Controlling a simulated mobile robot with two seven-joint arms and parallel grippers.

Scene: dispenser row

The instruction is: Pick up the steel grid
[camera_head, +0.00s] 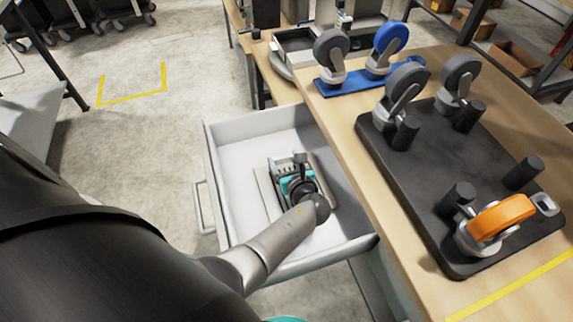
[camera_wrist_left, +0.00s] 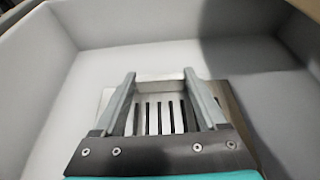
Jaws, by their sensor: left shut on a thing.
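The steel grid (camera_head: 264,192) is a flat slotted metal plate in the open light-grey drawer (camera_head: 234,160). My left gripper (camera_head: 290,166) reaches down into the drawer over the grid and covers most of it in the head view. In the left wrist view, the two fingers of the left gripper (camera_wrist_left: 159,76) stand on either side of the slotted part of the grid (camera_wrist_left: 158,117), and the jaws are shut on it. I cannot tell whether the grid touches the drawer floor. My right gripper is not in view.
On the wooden bench (camera_head: 350,150) to the right are a black board (camera_head: 430,190) with grey casters and black posts, an orange-wheeled caster (camera_head: 502,214), and a blue tray (camera_head: 345,86) with casters. Open floor (camera_head: 140,140) lies left.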

